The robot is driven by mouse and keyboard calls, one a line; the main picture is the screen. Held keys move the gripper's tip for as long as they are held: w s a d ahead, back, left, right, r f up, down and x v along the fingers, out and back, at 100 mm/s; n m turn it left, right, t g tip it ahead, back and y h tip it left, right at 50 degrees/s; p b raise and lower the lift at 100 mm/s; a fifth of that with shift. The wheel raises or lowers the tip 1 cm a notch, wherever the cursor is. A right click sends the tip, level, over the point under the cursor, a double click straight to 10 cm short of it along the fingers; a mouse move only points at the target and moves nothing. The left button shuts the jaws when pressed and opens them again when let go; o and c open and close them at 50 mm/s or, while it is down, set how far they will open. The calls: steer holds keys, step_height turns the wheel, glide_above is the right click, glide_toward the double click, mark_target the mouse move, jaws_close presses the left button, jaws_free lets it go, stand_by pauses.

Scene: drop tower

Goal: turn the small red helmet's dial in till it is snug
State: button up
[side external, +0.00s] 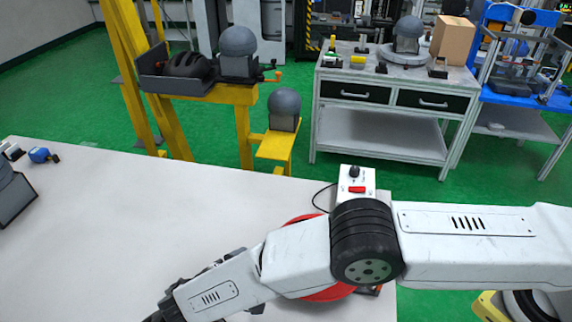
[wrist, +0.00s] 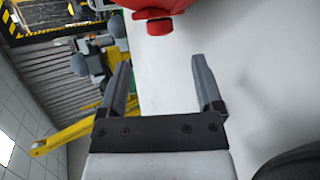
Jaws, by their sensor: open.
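The red helmet (wrist: 155,6) is cut off by the top edge of the wrist view. The dial cannot be seen there.
A white box with a red switch (side external: 356,189) stands at the pale table's (side external: 120,220) far right edge. A blue item (side external: 42,155) lies at the left. Beyond are grey head forms on a yellow stand (side external: 215,95) and a workbench (side external: 385,130). The table's left middle is clear.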

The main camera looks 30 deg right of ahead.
steer(key=shift+w+d+r+g+y, duration=0.25)
steer(key=shift+w+d+g+y, duration=0.15)
steer(key=shift+g, duration=0.2)
steer(key=shift+w+d+r+n+g+y, duration=0.35)
steer(key=shift+w+r+g+y, duration=0.25)
steer(key=shift+g+y, duration=0.25)
steer(key=shift+w+d+r+n+g+y, duration=0.3)
steer(key=shift+w+r+g+y, duration=0.25)
steer(key=shift+g+y, duration=0.25)
steer(key=shift+w+d+r+n+g+y, duration=0.35)
steer(key=shift+w+r+g+y, duration=0.2)
steer(key=shift+g+y, duration=0.25)
steer(key=shift+f, duration=0.2)
steer(key=shift+x, duration=3.8)
jaws_close()
